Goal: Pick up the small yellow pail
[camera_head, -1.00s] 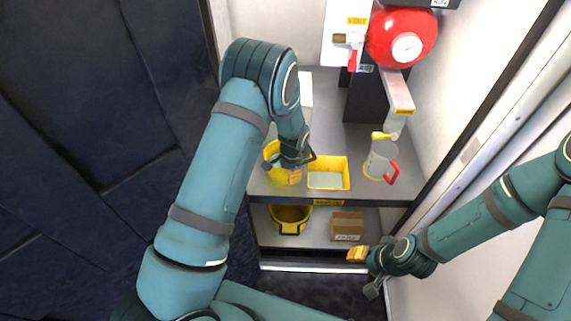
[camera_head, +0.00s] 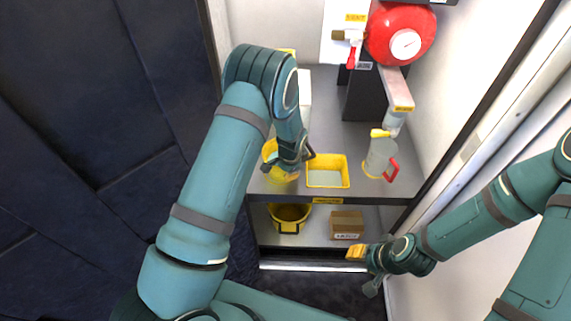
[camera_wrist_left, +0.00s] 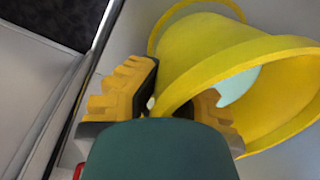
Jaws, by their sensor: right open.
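The small yellow pail (camera_head: 269,149) stands on the upper shelf at its left side, partly hidden by my left gripper. In the left wrist view the pail (camera_wrist_left: 205,48) shows large, with its handle behind it and something pale inside. My left gripper (camera_head: 291,176) is at the pail's rim. In the left wrist view its yellow fingers (camera_wrist_left: 175,98) lie on either side of the pail's near wall, one outside and one at the opening. I cannot tell whether they press on it. My right gripper (camera_head: 362,268) is open and empty, low in front of the shelf.
A yellow tray (camera_head: 328,185) sits just right of the pail. A clear jug with a red handle (camera_head: 380,158) stands farther right. A larger yellow bucket (camera_head: 289,219) and a cardboard box (camera_head: 347,224) are on the lower shelf. A red tank (camera_head: 400,32) is above.

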